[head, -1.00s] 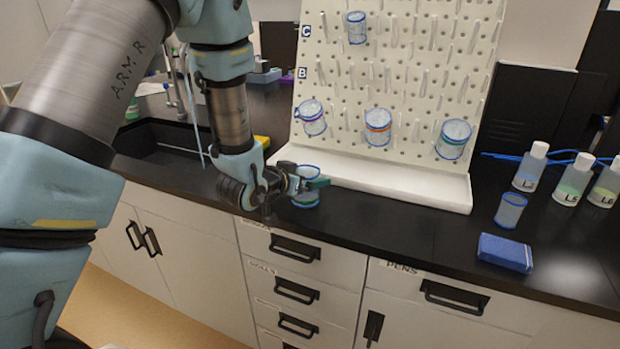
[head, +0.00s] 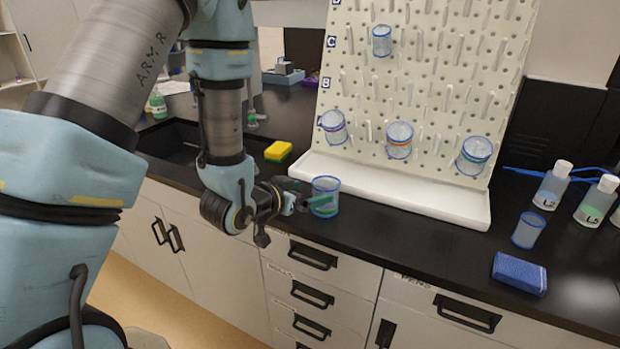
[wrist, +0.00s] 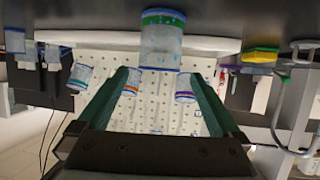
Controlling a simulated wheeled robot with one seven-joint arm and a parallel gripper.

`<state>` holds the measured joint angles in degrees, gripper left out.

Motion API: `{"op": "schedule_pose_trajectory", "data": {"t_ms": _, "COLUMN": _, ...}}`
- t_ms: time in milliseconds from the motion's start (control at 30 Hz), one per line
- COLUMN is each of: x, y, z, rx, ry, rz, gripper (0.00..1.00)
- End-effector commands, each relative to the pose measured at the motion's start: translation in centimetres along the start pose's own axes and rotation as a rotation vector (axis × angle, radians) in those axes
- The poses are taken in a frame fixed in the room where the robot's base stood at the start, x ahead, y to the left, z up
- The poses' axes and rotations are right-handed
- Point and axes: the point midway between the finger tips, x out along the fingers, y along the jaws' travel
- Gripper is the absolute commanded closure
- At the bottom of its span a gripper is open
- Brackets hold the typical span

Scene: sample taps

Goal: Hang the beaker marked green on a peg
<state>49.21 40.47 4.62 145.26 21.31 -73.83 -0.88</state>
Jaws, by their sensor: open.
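The beaker marked green (head: 325,186) stands on the black counter in front of the pegboard's white tray. It is clear, with a blue rim and a green band low down. In the wrist view, which is upside down, the beaker (wrist: 162,42) appears ahead of my fingers, centred between them. My gripper (head: 318,203) is low over the counter, level with the beaker's side. Its green fingers (wrist: 162,85) are spread and hold nothing. The white pegboard (head: 430,100) stands behind, with many pegs. Whether a finger touches the beaker is unclear.
Other beakers hang on the board: one left (head: 333,127), an orange-banded one (head: 399,140), one right (head: 473,156), one higher (head: 381,41). A yellow sponge (head: 278,151) lies by the sink.

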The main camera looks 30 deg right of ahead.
Motion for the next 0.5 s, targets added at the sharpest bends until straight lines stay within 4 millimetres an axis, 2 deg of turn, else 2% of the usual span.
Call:
{"op": "schedule_pose_trajectory", "data": {"t_ms": 33, "x": -0.5, "y": 0.0, "z": -0.5, "rx": -0.002, "ry": -0.005, "rz": 0.0, "gripper": 0.0}}
{"op": "schedule_pose_trajectory", "data": {"t_ms": 200, "x": -1.2, "y": 0.0, "z": -0.4, "rx": -0.002, "ry": -0.003, "rz": -0.002, "gripper": 0.0}}
{"op": "schedule_pose_trajectory", "data": {"t_ms": 500, "x": -1.6, "y": 0.0, "z": -0.1, "rx": -0.001, "ry": 0.001, "rz": -0.004, "gripper": 0.0}}
